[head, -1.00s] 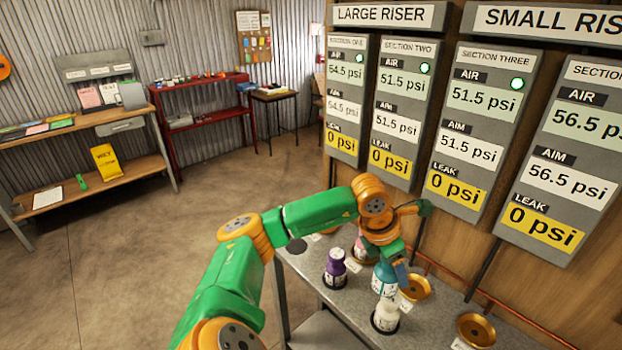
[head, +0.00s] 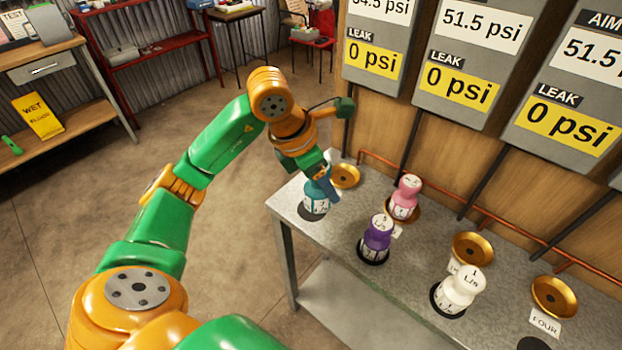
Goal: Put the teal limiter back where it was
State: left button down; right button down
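The teal limiter (head: 315,203) is upright at the left end of the grey metal bench (head: 345,237), over a black round pad (head: 309,216). I cannot tell whether its base rests on the pad. My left gripper (head: 324,186) is at its upper part from above and appears shut on it; the fingers hide part of its top. An empty brass cup (head: 346,176) is just behind it. My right gripper is out of view.
A purple limiter (head: 377,236) and a white limiter (head: 458,290) stand on black pads at the bench front. A pink limiter (head: 405,195) stands in a brass cup. Brass cups (head: 473,248) and (head: 554,295) are empty. A copper pipe (head: 400,170) runs behind.

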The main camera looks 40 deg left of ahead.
pick_arm(q)
jog(key=w+a+f, duration=0.1)
jog(key=f, duration=0.1)
jog(key=w+a+f, duration=0.1)
jog(key=a+f, duration=0.1)
jog(key=w+a+f, duration=0.1)
jog(key=w+f, duration=0.1)
jog(key=shift+w+a+f+p, duration=0.1)
jog(key=shift+a+f+p, duration=0.1)
jog(key=shift+a+p, duration=0.1)
jog(key=shift+d+f+p, duration=0.2)
jog(key=shift+f+p, duration=0.45)
jog(key=shift+f, duration=0.6)
jog(key=shift+a+f+b, duration=0.1)
jog(key=shift+f+b, duration=0.25)
jog(key=shift+f, duration=0.05)
jog(key=shift+c, duration=0.5)
grip_release()
jog(key=shift+r, duration=0.1)
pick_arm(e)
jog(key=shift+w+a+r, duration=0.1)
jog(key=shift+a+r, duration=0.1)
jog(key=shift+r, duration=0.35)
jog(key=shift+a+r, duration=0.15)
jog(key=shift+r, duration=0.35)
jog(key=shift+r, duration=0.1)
